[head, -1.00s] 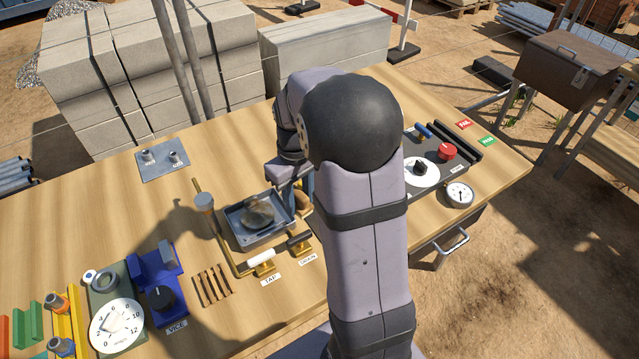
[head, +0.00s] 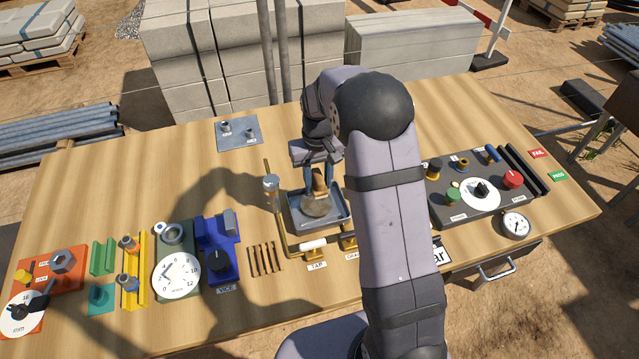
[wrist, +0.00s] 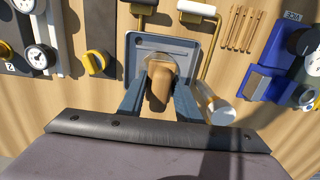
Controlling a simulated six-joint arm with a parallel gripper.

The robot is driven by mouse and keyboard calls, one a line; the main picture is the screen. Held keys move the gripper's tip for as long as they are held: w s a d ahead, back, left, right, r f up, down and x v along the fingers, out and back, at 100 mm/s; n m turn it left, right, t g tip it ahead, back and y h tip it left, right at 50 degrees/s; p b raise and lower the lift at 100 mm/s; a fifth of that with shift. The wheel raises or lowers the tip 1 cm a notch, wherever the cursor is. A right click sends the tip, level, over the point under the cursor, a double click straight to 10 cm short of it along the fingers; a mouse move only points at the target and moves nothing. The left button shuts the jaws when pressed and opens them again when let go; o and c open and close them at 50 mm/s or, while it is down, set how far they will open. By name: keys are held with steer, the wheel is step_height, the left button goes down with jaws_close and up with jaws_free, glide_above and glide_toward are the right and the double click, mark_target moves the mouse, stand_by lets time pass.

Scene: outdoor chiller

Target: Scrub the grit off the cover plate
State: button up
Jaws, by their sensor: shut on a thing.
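My gripper (head: 320,184) is over the grey wash tray (head: 338,222), its blue fingers shut on a brown wooden-handled brush (head: 319,184). The brush also shows between the fingers in the wrist view (wrist: 159,88). The cover plate (head: 316,208) is a round, grey-brown disc lying in the tray. The brush is upright over the plate and hides part of it; whether its lower end touches cannot be told. In the wrist view the plate (wrist: 160,58) is partly hidden behind the brush. Grit cannot be made out clearly.
The white-handled tap (head: 313,246) and its brass pipe are at the tray's front left. A clear cylinder (head: 271,190) stands left of the tray. A blue vice (head: 218,262) and a dark control panel (head: 470,195) flank the area. The bench behind the tray is mostly clear.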

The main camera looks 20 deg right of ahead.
mark_target(323, 209)
stand_by(0.4)
steer(key=shift+f+b, duration=2.35)
steer(key=shift+f, duration=1.55)
steer(key=shift+f+b, duration=0.3)
steer(key=shift+f, duration=0.3)
steer(key=shift+a, duration=0.1)
steer(key=shift+a, duration=0.8)
steer(key=shift+d, duration=0.1)
steer(key=shift+s+d+f, duration=0.1)
steer(key=shift+d, duration=1.6)
steer(key=shift+a+p, duration=0.2)
steer(key=shift+p, duration=0.1)
